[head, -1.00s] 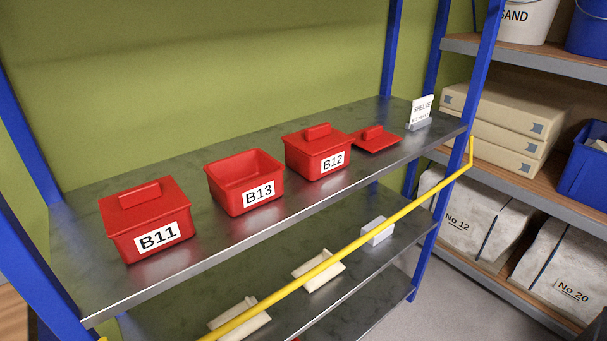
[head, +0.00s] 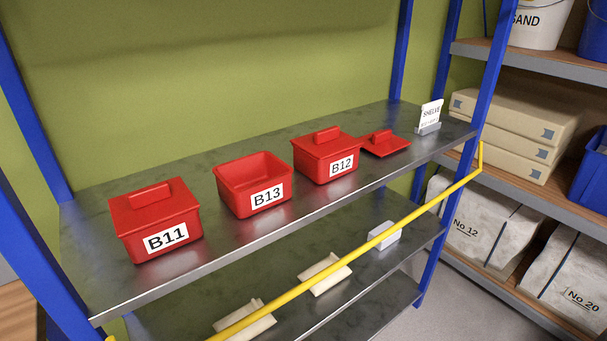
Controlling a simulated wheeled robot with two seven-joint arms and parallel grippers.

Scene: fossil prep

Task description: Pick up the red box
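Three red boxes stand in a row on the upper metal shelf. The box labelled B11 (head: 155,221) is at the left with its lid on. The box labelled B13 (head: 254,187) is in the middle, open at the top, and looks empty. The box labelled B12 (head: 326,158) is at the right with its lid on. A loose red lid (head: 385,145) lies on the shelf just right of B12. Neither of my grippers is in view.
The metal shelf (head: 230,241) has blue posts, and a yellow bar (head: 330,272) slants across its front below the upper shelf. A white sign (head: 430,116) stands at its right end. Pale pieces (head: 325,275) lie on the shelf below. Another rack with cartons (head: 515,125) is at the right.

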